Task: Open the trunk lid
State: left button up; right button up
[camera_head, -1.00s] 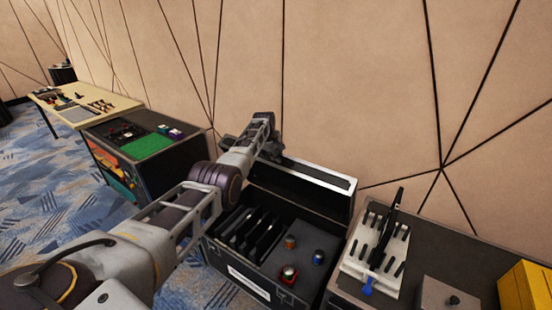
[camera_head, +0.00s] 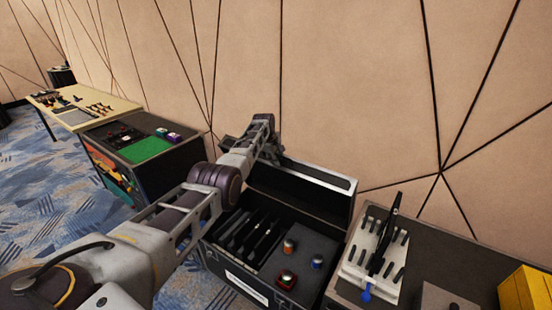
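The black trunk (camera_head: 309,291) stands on the floor in the lower middle of the head view. Its lid (camera_head: 318,203) stands raised at the back, near the wall. Inside are several dark upright panels on the left and small round items on a grey surface on the right. My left arm reaches in from the lower left across the trunk's left side. My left gripper (camera_head: 265,146) is at the top left of the lid, by its upper edge; its fingers are too hidden to tell whether they are open or touching the lid. My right gripper is not in view.
To the right, a dark case top holds a white tool rack (camera_head: 372,248), a grey box (camera_head: 446,299) and a yellow box (camera_head: 527,291). On the left stand a case with a green mat (camera_head: 143,146) and a light table (camera_head: 88,116). The panelled wall is close behind the trunk.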

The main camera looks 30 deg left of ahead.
pick_arm(q)
jog(key=shift+r, duration=0.2)
dwell(0.5)
jog(key=shift+s+r, duration=0.15)
jog(key=shift+r, duration=0.2)
jog(key=v, duration=1)
jog(key=shift+s+r, duration=0.2)
jog(key=shift+r, duration=0.15)
